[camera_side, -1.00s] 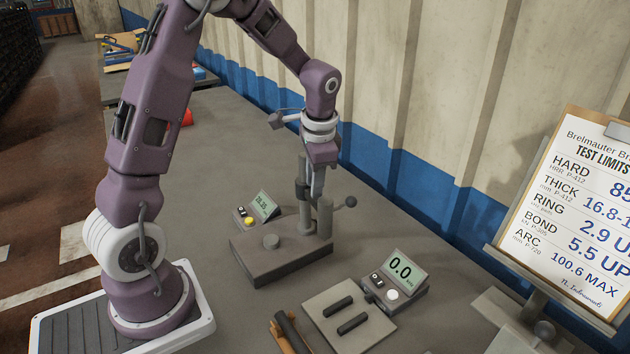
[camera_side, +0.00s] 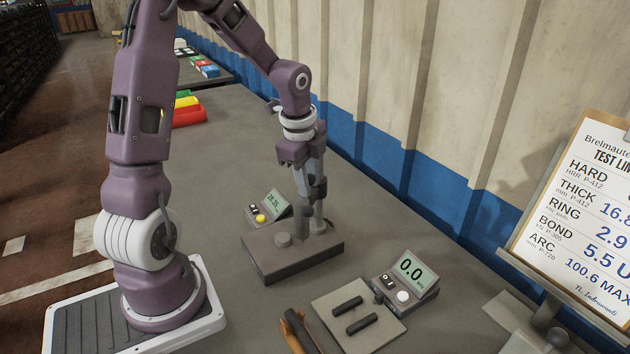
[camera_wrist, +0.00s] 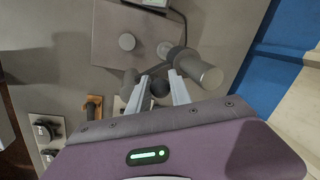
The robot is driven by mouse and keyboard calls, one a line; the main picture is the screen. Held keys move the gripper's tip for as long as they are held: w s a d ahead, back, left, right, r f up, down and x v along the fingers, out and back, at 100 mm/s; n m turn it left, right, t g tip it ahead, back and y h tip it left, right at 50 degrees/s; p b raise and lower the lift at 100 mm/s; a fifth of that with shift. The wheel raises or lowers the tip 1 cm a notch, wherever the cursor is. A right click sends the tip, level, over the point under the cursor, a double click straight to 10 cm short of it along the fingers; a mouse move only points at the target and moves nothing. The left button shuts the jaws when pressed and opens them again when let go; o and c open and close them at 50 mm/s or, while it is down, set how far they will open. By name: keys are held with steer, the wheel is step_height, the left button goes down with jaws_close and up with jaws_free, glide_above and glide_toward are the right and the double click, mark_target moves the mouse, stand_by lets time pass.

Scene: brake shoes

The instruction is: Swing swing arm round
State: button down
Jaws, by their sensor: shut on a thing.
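In the wrist view the fingers of my gripper (camera_wrist: 160,92) point at the stand (camera_wrist: 112,50). The swing arm's dark ball knob (camera_wrist: 160,88) sits between the fingers, beside a thick grey cylinder (camera_wrist: 203,74). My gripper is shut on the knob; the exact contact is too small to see.
A small readout (camera_side: 265,207) stands behind the stand. A limits clipboard (camera_side: 580,215) is at the right. Coloured bins (camera_side: 187,110) are at the back left.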

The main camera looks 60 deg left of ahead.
steer(key=shift+s+a+m+h, duration=0.25)
steer(key=shift+a+m, duration=0.3)
steer(key=shift+m, duration=0.75)
steer(key=shift+s+a+m+h, duration=0.15)
steer(key=shift+a+m, duration=0.45)
steer(key=shift+m, duration=0.7)
steer(key=shift+s+a+m+h, duration=0.15)
steer(key=shift+a+m+h, duration=0.3)
steer(key=shift+m, duration=0.85)
steer(key=shift+a, duration=0.15)
steer(key=c, duration=1.5)
jaws_free()
steer(key=r, duration=0.3)
steer(key=s+r, duration=0.1)
steer(key=r, duration=0.3)
steer(key=shift+s+a, duration=0.15)
steer(key=shift+s, duration=0.05)
